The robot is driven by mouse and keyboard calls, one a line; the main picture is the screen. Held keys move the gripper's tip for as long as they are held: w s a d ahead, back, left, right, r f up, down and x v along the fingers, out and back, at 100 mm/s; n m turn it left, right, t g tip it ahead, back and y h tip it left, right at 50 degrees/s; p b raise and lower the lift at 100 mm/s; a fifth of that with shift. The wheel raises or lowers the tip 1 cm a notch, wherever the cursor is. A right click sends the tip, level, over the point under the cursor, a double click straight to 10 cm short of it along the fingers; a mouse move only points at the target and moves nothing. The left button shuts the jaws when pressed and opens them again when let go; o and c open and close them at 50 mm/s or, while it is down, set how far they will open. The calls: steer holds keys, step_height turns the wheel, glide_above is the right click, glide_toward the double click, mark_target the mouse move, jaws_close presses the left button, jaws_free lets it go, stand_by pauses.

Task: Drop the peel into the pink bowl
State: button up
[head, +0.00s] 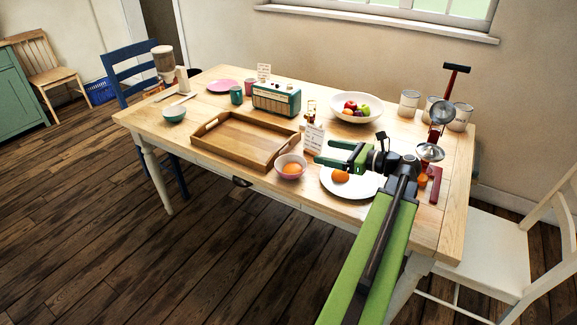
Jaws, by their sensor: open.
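The pink bowl (290,176) stands upright near the front edge of the table, just right of the wooden tray. An orange piece (291,168) lies inside it; it may be the peel, but it is too small to tell. Another orange thing (340,175) lies on the white plate (350,190), partly under my arm; I cannot tell whether it is fruit or peel. My gripper (322,152) is open, with nothing visible between its green fingers. It is above the table, at the upper right of the bowl in the picture, apart from it.
The wooden tray (228,148) is empty. A small sign (314,138) stands behind the bowl. A fruit bowl (356,115), white canisters (409,103), a radio (277,100) and a teal bowl (174,114) are also on the table. A white chair (490,250) is at right.

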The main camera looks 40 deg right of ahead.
steer(key=v, duration=0.6)
steer(key=shift+s+p, duration=0.3)
steer(key=shift+s, duration=0.05)
